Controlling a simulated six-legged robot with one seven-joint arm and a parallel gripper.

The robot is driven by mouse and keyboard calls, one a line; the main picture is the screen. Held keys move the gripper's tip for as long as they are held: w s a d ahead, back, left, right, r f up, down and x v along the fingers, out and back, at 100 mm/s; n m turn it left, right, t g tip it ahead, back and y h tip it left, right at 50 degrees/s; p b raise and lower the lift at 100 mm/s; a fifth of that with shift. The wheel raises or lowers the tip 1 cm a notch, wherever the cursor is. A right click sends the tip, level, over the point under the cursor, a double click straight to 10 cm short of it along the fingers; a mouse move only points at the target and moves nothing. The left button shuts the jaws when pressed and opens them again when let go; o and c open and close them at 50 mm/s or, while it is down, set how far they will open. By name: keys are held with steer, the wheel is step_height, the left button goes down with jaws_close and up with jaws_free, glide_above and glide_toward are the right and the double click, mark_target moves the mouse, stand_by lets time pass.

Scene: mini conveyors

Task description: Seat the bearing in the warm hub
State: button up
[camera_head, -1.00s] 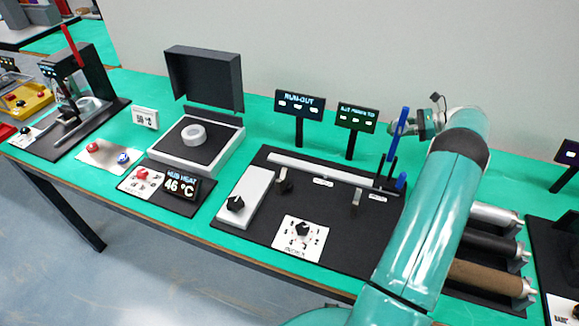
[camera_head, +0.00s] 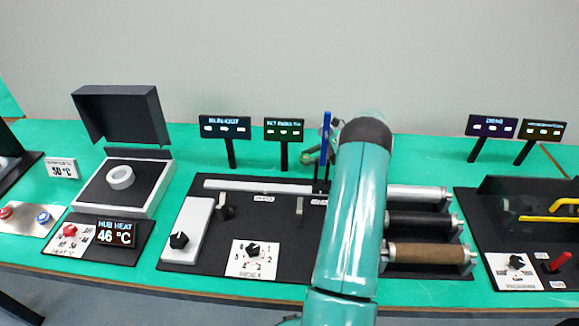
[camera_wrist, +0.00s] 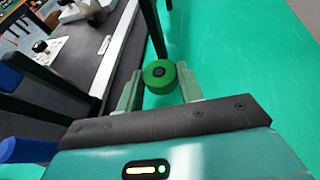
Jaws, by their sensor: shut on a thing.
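A round green ring with a dark centre (camera_wrist: 160,76), seemingly the bearing, sits between the fingertips of my gripper (camera_wrist: 158,80) in the wrist view. The gripper is shut on it and holds it over the green table. In the head view my own arm hides most of the gripper. The pale ring-shaped hub (camera_head: 120,177) lies on the dark plate of the white heater box (camera_head: 154,206) at the left. The heater's lid (camera_head: 122,115) stands open. The hub heat display (camera_head: 115,233) reads 46 °C.
A dark fixture board (camera_head: 285,235) with a white rail, knobs and a blue upright (camera_head: 326,135) lies between the heater and my arm. Display signs (camera_head: 226,128) stand behind it. Rollers (camera_head: 430,253) lie right of my arm. A panel with red and blue buttons (camera_head: 25,215) is far left.

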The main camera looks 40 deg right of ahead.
mark_target(292, 171)
steer(key=w+a, duration=0.2)
steer(key=a, duration=0.1)
steer(key=w+a, duration=0.1)
steer(key=shift+w+a, duration=0.25)
steer(key=shift+a, duration=0.15)
steer(key=shift+w+a+f, duration=0.1)
steer(key=shift+a+f, duration=0.05)
steer(key=shift+f, duration=1.55)
steer(key=shift+f, duration=0.15)
steer(key=o, duration=0.7)
steer(key=shift+o, duration=0.2)
